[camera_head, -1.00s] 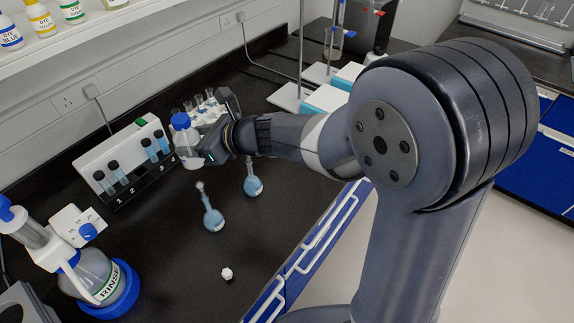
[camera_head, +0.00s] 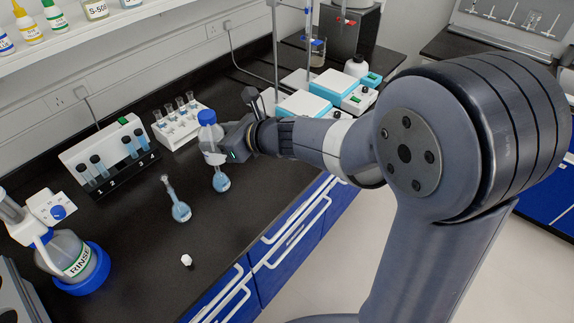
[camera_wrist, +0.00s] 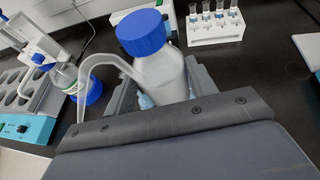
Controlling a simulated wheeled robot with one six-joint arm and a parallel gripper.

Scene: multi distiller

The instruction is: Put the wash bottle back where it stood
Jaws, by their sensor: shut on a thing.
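The wash bottle (camera_head: 209,136) has a blue cap, a translucent white body and a bent spout tube. My gripper (camera_head: 219,153) is shut around its body and holds it roughly upright. In the wrist view the bottle (camera_wrist: 163,78) is between the jaws (camera_wrist: 160,92), with the spout bending to the left. In the head view its lower end overlaps a round flask of blue liquid (camera_head: 221,182); I cannot tell the gap between them. The bottle's base is hidden, so its height above the bench is unclear.
Another blue flask (camera_head: 180,211) and a small white stopper (camera_head: 186,260) are on the black bench. A vial station (camera_head: 110,157), a tube rack (camera_head: 180,126) and a RINSE bottle (camera_head: 75,262) stand left and behind. Turquoise-white devices (camera_head: 306,106) stand at the back right.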

